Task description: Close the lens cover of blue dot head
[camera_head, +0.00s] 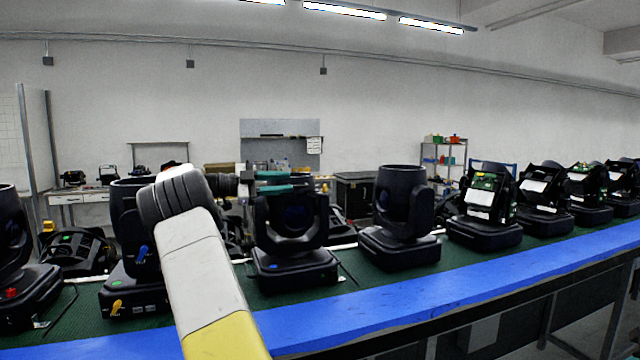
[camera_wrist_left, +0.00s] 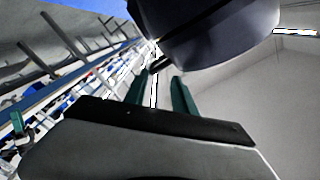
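A black moving-head light (camera_head: 290,222) stands on the green belt, with a faint bluish mark on its base that is too small to be sure of. My left gripper (camera_head: 275,182) is at the top of this light, its two teal fingers apart. In the left wrist view the fingers (camera_wrist_left: 162,95) are also apart with nothing between them. A dark rounded housing (camera_wrist_left: 210,30) is just beyond the fingertips, with a small black tab (camera_wrist_left: 160,64) near them. I cannot tell whether they touch. The lens cover's state is unclear. My right gripper is not in view.
Another black light (camera_head: 130,250) with blue and yellow marks stands to the left, partly behind my left arm. A closed-looking light (camera_head: 398,210) stands to the right. Several opened lights (camera_head: 485,205) follow farther right. A blue rail (camera_head: 440,285) runs along the belt's front edge.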

